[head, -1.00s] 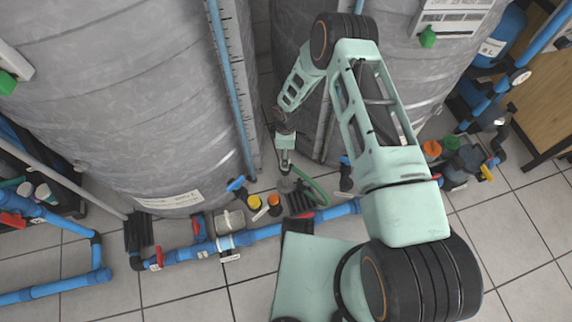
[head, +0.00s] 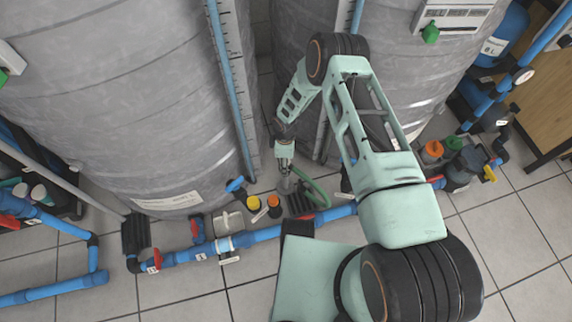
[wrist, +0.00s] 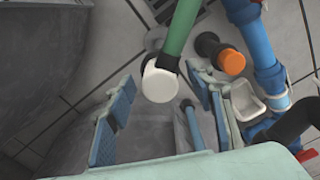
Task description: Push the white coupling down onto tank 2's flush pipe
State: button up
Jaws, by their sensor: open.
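The white coupling (wrist: 158,84) shows in the wrist view as a round white cap with a dark collar beside it, at the end of a green hose (wrist: 182,28). My gripper (wrist: 160,76) is open, with one blue-padded finger to the left of the coupling and one to the right. I see gaps between the coupling and both pads. In the head view my gripper (head: 286,176) points down between the two grey tanks, near the green hose (head: 318,190). The coupling is too small to make out there. I cannot tell the flush pipe under it or how the coupling sits on it.
The grey left tank (head: 150,110) and right tank (head: 395,50) stand close on both sides. A blue pipe (head: 265,234) with red-handled valves runs along the floor. Orange (wrist: 231,62) and yellow (head: 253,203) caps stand close by. Tiled floor (head: 180,295) is clear in front.

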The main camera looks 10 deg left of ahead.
jog(key=shift+c, duration=0.7)
jog(key=c, duration=1)
jog(key=shift+r, duration=0.55)
notch_tip(320, 180, up, 2)
jog(key=shift+r+p, duration=0.25)
jog(key=shift+p, duration=0.6)
jog(key=s+d+r+p, duration=0.1)
jog(key=s+d+r, duration=0.1)
jog(key=d+r, duration=0.1)
jog(key=s+d+r+p, duration=0.2)
jog(key=d+r, duration=0.1)
jog(key=d, duration=0.2)
jog(key=s+d+r+p, duration=0.1)
jog(key=s+d+r, duration=0.2)
jog(key=d, duration=0.1)
jog(key=shift+d+r+p, duration=0.15)
jog(key=shift+r+p, duration=0.1)
jog(key=shift+p, duration=0.05)
